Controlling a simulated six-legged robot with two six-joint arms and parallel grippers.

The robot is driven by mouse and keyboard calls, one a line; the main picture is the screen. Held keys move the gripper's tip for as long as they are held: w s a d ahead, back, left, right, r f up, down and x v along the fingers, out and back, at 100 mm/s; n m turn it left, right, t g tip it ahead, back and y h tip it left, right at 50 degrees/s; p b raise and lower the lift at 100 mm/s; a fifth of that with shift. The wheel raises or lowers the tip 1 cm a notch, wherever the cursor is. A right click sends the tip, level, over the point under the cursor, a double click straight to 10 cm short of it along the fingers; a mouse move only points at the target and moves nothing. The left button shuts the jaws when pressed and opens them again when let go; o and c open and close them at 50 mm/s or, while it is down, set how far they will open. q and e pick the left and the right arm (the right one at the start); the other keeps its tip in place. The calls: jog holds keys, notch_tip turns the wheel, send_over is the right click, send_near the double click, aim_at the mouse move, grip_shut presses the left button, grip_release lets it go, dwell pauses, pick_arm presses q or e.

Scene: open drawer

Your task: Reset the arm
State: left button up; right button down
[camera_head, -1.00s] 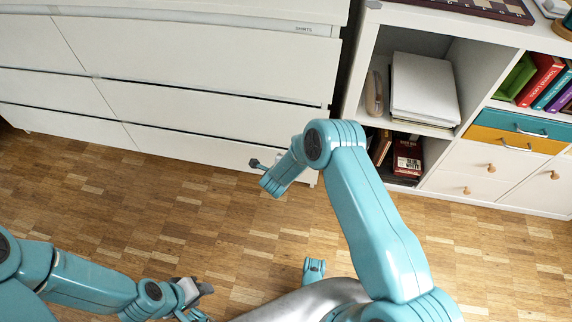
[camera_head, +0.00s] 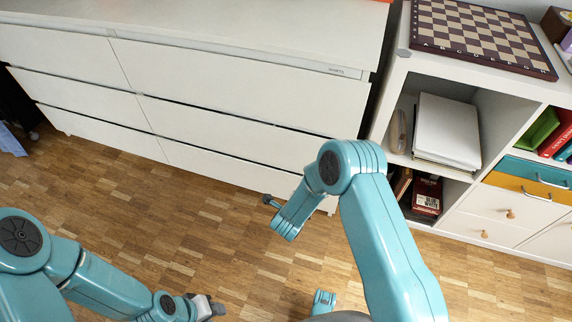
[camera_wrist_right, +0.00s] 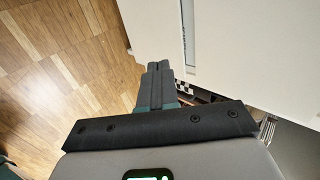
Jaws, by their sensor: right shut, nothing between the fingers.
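My right arm reaches up the middle of the head view and bends down to the left. Its gripper (camera_head: 270,201) shows small and partly hidden behind the wrist, over the floor in front of the white dresser. In the right wrist view the two dark fingers of this gripper (camera_wrist_right: 159,68) lie together, with nothing between them. My left gripper (camera_head: 208,306) is low in the head view over the wooden floor, and its jaws are too small to read.
A white dresser (camera_head: 240,95) with a small label stands at the back, its drawer fronts looking closed. A white shelf unit (camera_head: 400,70) stands at right, with a chessboard (camera_head: 485,35) on top and books inside. Wooden floor (camera_head: 150,200) is open in front.

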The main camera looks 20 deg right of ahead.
jog(key=shift+s, duration=0.1)
jog(key=d+r, duration=0.2)
jog(key=d, duration=0.2)
jog(key=s+a+n+g+y, duration=0.3)
jog(key=s+a+n+y, duration=0.25)
jog(key=s+n, duration=0.6)
jog(key=s+a+n+g+y, duration=0.4)
jog(key=s+a+n, duration=0.2)
jog(key=s+n, duration=0.55)
notch_tip(320, 180, up, 29)
jog(key=s+p, duration=0.2)
jog(key=p, duration=2.8)
jog(key=shift+s+a+r, duration=0.15)
jog(key=shift+s+a, duration=0.05)
jog(key=shift+a, duration=0.2)
